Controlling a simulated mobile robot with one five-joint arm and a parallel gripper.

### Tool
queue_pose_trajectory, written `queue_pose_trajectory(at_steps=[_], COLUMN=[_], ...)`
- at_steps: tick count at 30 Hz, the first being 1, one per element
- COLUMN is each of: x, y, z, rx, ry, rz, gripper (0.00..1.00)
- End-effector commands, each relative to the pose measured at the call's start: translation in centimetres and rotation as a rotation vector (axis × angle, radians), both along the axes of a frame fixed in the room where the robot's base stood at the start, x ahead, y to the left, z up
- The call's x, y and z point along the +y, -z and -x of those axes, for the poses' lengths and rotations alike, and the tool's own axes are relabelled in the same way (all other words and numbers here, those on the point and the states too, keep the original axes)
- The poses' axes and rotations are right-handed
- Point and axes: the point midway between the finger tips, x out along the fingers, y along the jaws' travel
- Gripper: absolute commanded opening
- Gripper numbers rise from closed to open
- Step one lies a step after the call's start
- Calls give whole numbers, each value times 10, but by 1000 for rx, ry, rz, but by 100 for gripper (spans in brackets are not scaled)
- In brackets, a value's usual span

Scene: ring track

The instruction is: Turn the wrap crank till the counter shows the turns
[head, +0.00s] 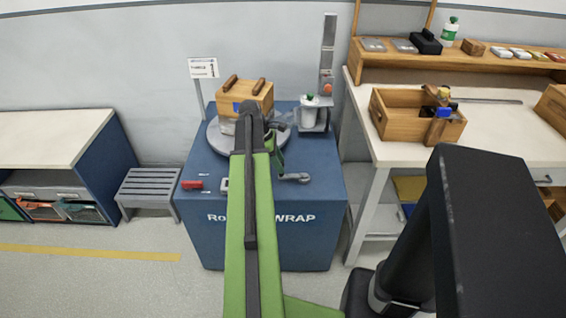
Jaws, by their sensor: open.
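A blue wrap station (325,230) marked "WRAP" stands ahead, its label partly covered by my green arm. A grey crank handle (294,177) lies at the front right of its top. A small pale box (224,184), perhaps the counter, shows beside my arm; no number is readable. A wooden crate (260,97) rests on the round grey turntable (217,136). My gripper (281,131) is open, mostly hidden behind my arm, over the turntable's right front and apart from the crank.
A wrap mast (328,60) with a white roll (309,113) stands at the back right of the station. A red item (192,184) lies front left. A sign (203,68) stands behind. A workbench (390,152) with an open wooden box (400,122) is right; a slatted stool (149,187) is left.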

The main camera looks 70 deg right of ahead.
Motion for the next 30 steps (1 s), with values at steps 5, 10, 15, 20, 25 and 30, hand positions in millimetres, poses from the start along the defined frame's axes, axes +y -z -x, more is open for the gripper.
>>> queue_pose_trajectory(at_steps=[5,10,15,20,25,30], x=[4,9,12,14,14,14], y=[-54,-91,-116,-125,-124,-124], z=[-17,-32,-43,-48,-49,-49], rx=[0,0,0,0,0,0], ry=[-1,-1,-1,1,1,1], rz=[1,1,0,0,0,0], gripper=[43,43,43,43,43,43])
